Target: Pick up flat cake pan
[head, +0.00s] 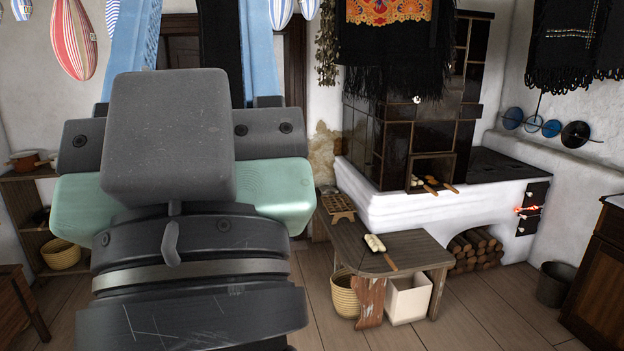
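My gripper (197,30) fills the left foreground, with its grey and mint body seen from behind. Its two light blue fingers stand well apart and run up past the top edge, so their tips are cut off. I see nothing held between them. I cannot surely pick out the flat cake pan. Several flat round pan-like discs hang on the right wall: a black one (575,134) and blue ones, one of them at the left end (513,118). My gripper is far from them, on the other side of the view.
The tiled stove (435,133) has a white base and a glowing door.

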